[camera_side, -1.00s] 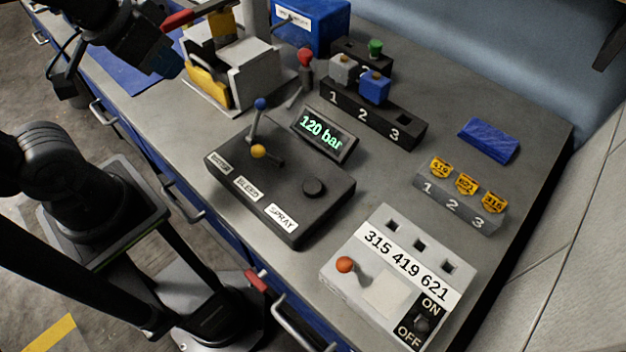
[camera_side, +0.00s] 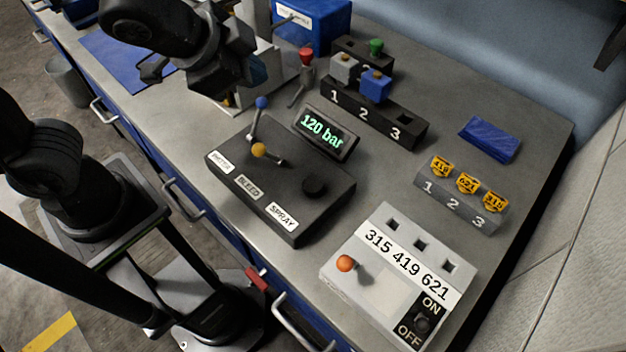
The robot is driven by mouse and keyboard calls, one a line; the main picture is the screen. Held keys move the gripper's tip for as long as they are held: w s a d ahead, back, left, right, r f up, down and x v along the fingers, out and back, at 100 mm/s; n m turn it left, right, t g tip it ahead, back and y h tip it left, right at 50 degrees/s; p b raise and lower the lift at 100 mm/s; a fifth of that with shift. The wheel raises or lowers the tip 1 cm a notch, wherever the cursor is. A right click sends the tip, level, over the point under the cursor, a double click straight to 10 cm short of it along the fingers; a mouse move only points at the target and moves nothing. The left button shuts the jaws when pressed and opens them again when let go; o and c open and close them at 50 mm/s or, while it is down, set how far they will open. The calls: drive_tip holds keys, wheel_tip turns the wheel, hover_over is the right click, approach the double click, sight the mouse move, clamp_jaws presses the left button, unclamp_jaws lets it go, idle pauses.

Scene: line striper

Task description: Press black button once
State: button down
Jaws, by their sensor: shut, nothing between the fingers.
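The black button (camera_side: 314,184) is a round knob on the right part of the dark control box's top. It stands uncovered. The control box (camera_side: 300,215) carries labels, with BLEED and SPRAY readable, and a lever with a yellow knob (camera_side: 259,150) and one with a blue knob (camera_side: 262,103). My gripper (camera_side: 258,72) is at the upper left, above and behind the box and well apart from the button. It is shut and empty; its fingertips are hard to make out against the grey-white fixture.
A display (camera_side: 325,130) reading 120 bar stands behind the box. A red-knobbed lever (camera_side: 306,58) stands near my gripper. A numbered black rack (camera_side: 360,110) holds a grey and a blue block. A grey panel (camera_side: 350,285) with an orange knob is at the front right.

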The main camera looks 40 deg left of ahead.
sight(313, 188)
drive_tip(key=d+f+m+h, duration=0.2)
drive_tip(key=d+m, duration=0.4)
drive_tip(key=d, duration=0.6)
drive_tip(key=shift+s+f+t+h, duration=0.15)
drive_tip(key=shift+f+t+h, duration=0.15)
drive_tip(key=shift+h, duration=0.3)
drive_tip(key=shift+f, duration=4.35)
drive_tip(key=shift+f, duration=0.15)
drive_tip(key=shift+f, duration=0.3)
drive_tip(key=shift+a+f, duration=0.1)
drive_tip(key=shift+f, duration=0.3)
drive_tip(key=shift+r, duration=0.85)
